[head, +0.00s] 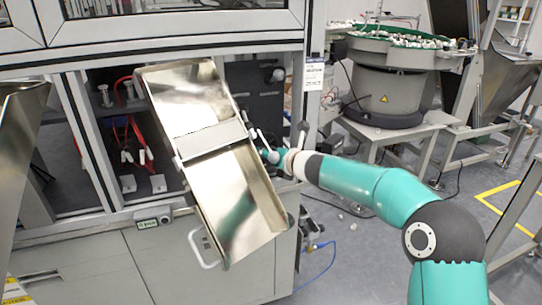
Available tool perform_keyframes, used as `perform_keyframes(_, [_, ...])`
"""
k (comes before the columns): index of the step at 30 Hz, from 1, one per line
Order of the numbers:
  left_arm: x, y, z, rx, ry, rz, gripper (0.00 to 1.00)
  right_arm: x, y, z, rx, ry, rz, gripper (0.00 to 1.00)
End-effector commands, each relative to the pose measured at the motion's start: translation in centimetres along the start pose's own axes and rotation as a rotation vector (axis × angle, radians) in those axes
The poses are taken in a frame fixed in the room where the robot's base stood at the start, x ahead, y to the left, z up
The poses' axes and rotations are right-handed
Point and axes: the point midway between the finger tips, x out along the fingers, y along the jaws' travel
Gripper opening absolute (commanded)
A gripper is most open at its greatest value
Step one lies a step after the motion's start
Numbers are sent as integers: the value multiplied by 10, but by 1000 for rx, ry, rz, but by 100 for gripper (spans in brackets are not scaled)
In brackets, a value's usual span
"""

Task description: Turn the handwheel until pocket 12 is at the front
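My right arm comes in from the right, and its wrist ends behind the right edge of a shiny metal chute. Only a dark part of my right gripper (268,154) shows there; its fingertips are hidden, so I cannot tell if it is open or shut, or touching anything. A short lever with a dark knob (303,127) stands up just beside the wrist; I cannot tell if it belongs to the handwheel. No wheel rim, pocket or pocket number can be made out. My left gripper is not in view.
The tilted two-part metal chute (238,195) blocks the view in front of the machine cabinet (180,262). A bowl feeder (388,85) with a green rim stands at the back right. Grey floor (345,265) is open between the cabinet and my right arm.

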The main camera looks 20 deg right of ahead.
Motion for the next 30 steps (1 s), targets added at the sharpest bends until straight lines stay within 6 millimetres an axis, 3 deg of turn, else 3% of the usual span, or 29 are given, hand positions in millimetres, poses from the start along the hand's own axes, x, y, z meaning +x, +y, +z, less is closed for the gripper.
perform_keyframes(1, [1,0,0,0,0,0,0,3,-4,-9,2,15,-6,33])
perform_keyframes(5, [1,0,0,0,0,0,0,3,-4,-9,3,15,-6,33])
perform_keyframes(6, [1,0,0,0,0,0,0,3,-4,-9,3,15,-5,69])
perform_keyframes(11, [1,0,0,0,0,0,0,2,-3,-7,3,12,-4,94])
perform_keyframes(23, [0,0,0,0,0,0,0,-1,-1,-3,3,5,-1,94])
perform_keyframes(30, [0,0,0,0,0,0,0,-14,-2,-3,5,6,-1,94])
